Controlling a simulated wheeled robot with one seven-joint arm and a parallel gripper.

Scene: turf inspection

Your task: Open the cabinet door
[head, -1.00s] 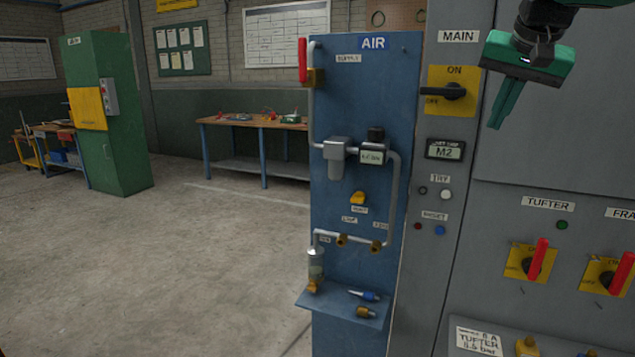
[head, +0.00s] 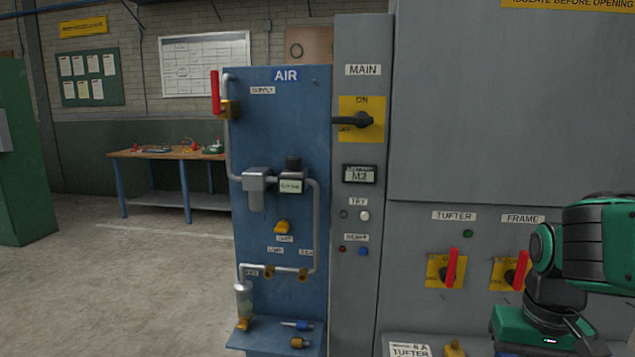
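The grey cabinet door (head: 500,110) fills the upper right of the head view, with a yellow strip (head: 568,4) reading "isolate before opening" at its top. It looks closed flat against the cabinet; no handle shows. On the column to its left, the MAIN switch (head: 361,120) has a black lever lying level, its end by the OFF mark. Below the door are the TUFTER switch (head: 447,270) and FRAME switch (head: 512,272), both with red, nearly upright levers. My gripper (head: 540,335) is at the lower right in front of the lower panel; its fingertips are out of frame.
A blue AIR panel (head: 268,120) with pipes, a red lever (head: 215,92) and a small shelf (head: 275,340) stands left of the column. A workbench (head: 170,154) and a green cabinet (head: 15,150) stand further back. The floor (head: 120,290) at left is clear.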

